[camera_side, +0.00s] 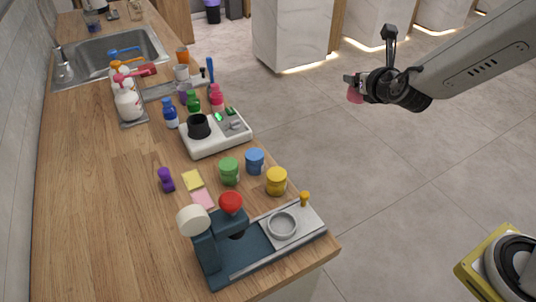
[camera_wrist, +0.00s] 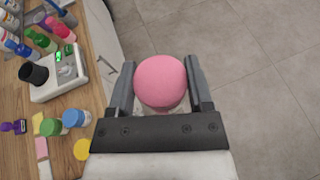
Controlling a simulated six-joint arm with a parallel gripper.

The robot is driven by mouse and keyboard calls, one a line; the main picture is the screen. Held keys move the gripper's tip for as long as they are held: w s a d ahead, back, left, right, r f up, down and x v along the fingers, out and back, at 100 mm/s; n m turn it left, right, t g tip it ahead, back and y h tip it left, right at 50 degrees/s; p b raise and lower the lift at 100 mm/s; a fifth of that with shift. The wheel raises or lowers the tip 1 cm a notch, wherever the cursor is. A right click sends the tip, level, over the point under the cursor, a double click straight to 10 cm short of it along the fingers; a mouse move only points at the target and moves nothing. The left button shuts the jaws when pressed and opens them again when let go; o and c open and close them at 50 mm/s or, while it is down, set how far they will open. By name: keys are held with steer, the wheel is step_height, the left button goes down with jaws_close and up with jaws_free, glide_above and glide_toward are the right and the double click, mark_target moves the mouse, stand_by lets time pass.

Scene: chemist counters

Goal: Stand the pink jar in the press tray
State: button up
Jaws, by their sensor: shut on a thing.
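The pink jar (camera_wrist: 160,82) is held between the two fingers of my gripper (camera_wrist: 160,88), its round pink top facing the wrist camera. In the side view my gripper (camera_side: 356,86) is to the right of the counter, out over the floor, and the pink jar (camera_side: 354,92) shows partly at its end. The press (camera_side: 217,240) stands at the near end of the counter, with a red knob and a dark base. Its tray (camera_side: 283,225), a round grey ring, sits on the right part of the base and looks empty. My gripper is well away from it.
Green (camera_side: 229,172), blue (camera_side: 255,161) and yellow (camera_side: 276,181) jars stand just behind the press. A white device (camera_side: 215,137) with a black cup is farther back, near several bottles. A purple item (camera_side: 166,180) and sticky notes (camera_side: 193,180) lie left. Open floor lies right.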

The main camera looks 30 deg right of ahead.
steer(key=shift+s+d+f+m+g+h, duration=0.25)
steer(key=shift+d+f+m+g+h, duration=0.15)
steer(key=shift+m+h, duration=0.3)
steer(key=shift+s+d+f+m+g+h, duration=0.2)
steer(key=shift+d+f+m+g+h, duration=0.1)
steer(key=shift+d+m+h, duration=0.25)
steer(key=s+d+f+m+g+h, duration=0.2)
steer(key=s+f+m+g+h, duration=0.55)
steer(key=m+g, duration=0.65)
steer(key=s+a+f+m+g+y, duration=0.4)
steer(key=s+a+m+g+y, duration=0.6)
steer(key=m, duration=0.3)
steer(key=a+r+m+t+y, duration=0.1)
steer(key=a+m+t+y, duration=0.1)
steer(key=a+m+y, duration=1)
steer(key=w+a+r+m+t+y, duration=0.5)
steer(key=w+a+m+t, duration=0.1)
steer(key=a+m+t, duration=0.1)
steer(key=shift+a+t+y, duration=0.4)
steer(key=shift+a+t, duration=0.3)
steer(key=shift+a, duration=0.15)
